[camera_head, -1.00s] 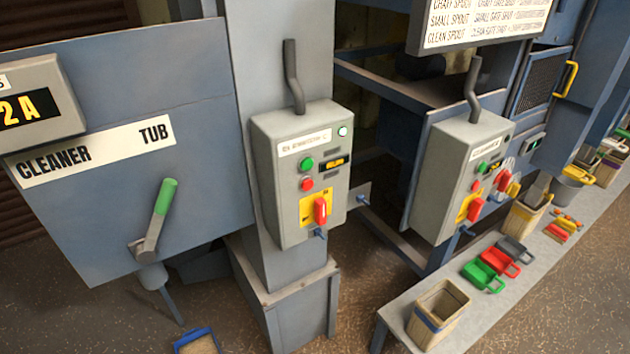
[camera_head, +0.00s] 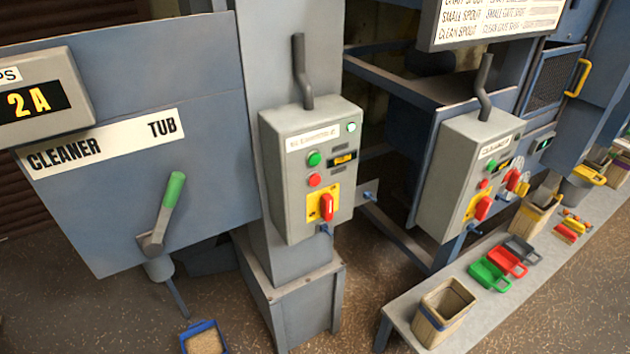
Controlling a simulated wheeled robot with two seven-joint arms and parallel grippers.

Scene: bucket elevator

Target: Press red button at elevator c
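A grey control box (camera_head: 308,170) is mounted on a blue-grey column in the middle of the view. Its label is too blurred to read surely; it seems to end in a C. On its front are a green button (camera_head: 314,159), a red button (camera_head: 315,180) below it, a small amber display (camera_head: 344,159) and a red rotary switch (camera_head: 327,207) on a yellow plate. A white lamp (camera_head: 351,127) is at its upper right. A second, similar box (camera_head: 462,170) stands to the right, with its own red button (camera_head: 484,184). Neither of my grippers is in view.
A blue-grey cleaner panel (camera_head: 90,215) with a green-handled lever (camera_head: 170,200) is at the left. A bench (camera_head: 480,318) at the right holds a wooden bin (camera_head: 442,312) and coloured scoops (camera_head: 508,262). A blue tray (camera_head: 203,338) is on the floor.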

